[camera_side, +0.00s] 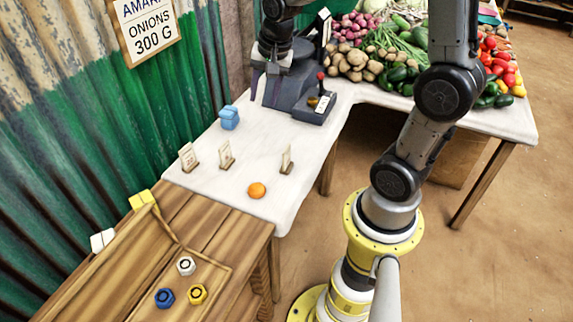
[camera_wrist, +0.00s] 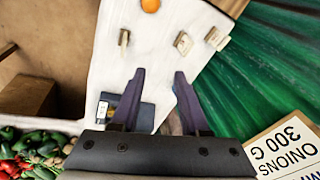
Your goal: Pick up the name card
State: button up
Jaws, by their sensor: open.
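Three small cream cards stand upright in little holders on the white table: a left card (camera_side: 188,157), a middle card (camera_side: 226,156) and a right card (camera_side: 286,160). The frames do not show which is the name card; their print is too small to read. The wrist view shows them beyond my fingertips, as one card (camera_wrist: 124,38), another (camera_wrist: 183,43) and a third (camera_wrist: 217,39). My gripper (camera_wrist: 159,76) is open with nothing between its fingers. In the side view my gripper (camera_side: 264,84) is at the table's back, behind the cards and apart from them.
An orange ball (camera_side: 257,190) lies in front of the cards, and a blue object (camera_side: 229,117) behind them. A dark box with a red knob (camera_side: 316,107) is beside my gripper. Vegetables (camera_side: 385,55) fill the far table. A wooden tray (camera_side: 215,262) holds hex pieces.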

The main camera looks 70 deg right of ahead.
jog(key=d+f+m+g, duration=0.2)
jog(key=d+f, duration=0.3)
jog(key=f, duration=0.2)
jog(key=m+g+y, duration=0.1)
send_over(286, 156)
jog(key=d, duration=0.1)
notch_tip(286, 156, down, 5)
jog(key=shift+w+d+f, duration=0.3)
jog(key=shift+w+f, duration=0.1)
notch_tip(286, 156, down, 13)
jog(key=shift+s+a+r, duration=0.1)
jog(key=shift+s, duration=0.05)
grip_shut()
